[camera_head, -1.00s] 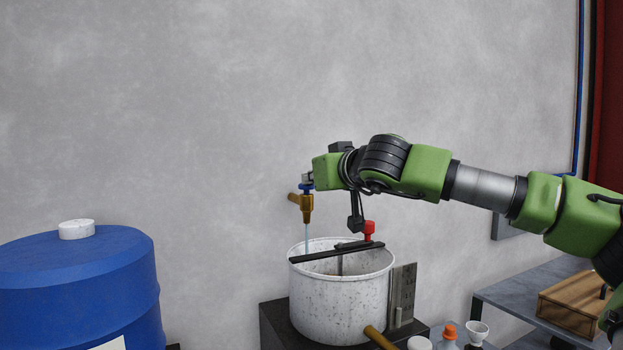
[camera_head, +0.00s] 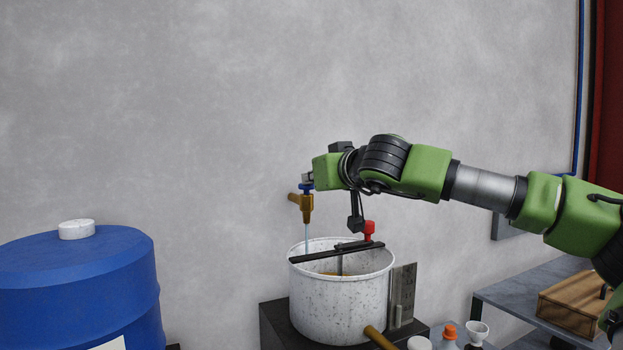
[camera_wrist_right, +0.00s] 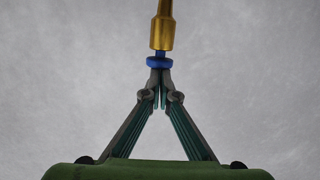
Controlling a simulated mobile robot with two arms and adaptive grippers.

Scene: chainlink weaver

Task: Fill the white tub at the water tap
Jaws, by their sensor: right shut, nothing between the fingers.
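The white speckled tub (camera_head: 335,305) stands upright under the brass water tap (camera_head: 307,203) on the wall. A thin stream of water (camera_head: 307,238) runs from the spout into the tub. A brownish surface (camera_head: 332,273) shows inside, partly hidden by the rim and a dark bar. My right gripper (camera_head: 308,179) is at the tap's blue handle (camera_head: 306,187). In the right wrist view the gripper (camera_wrist_right: 160,84) is shut and empty, its tips right at the blue handle (camera_wrist_right: 159,62); whether they touch it I cannot tell. My left gripper is out of view.
A dark bar (camera_head: 320,254) with a red knob (camera_head: 369,230) lies across the tub's rim. The tub stands on a dark block (camera_head: 272,325); a brass outlet (camera_head: 379,338) sticks out at its front. A blue drum (camera_head: 80,290) stands left, small bottles (camera_head: 449,336) right.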

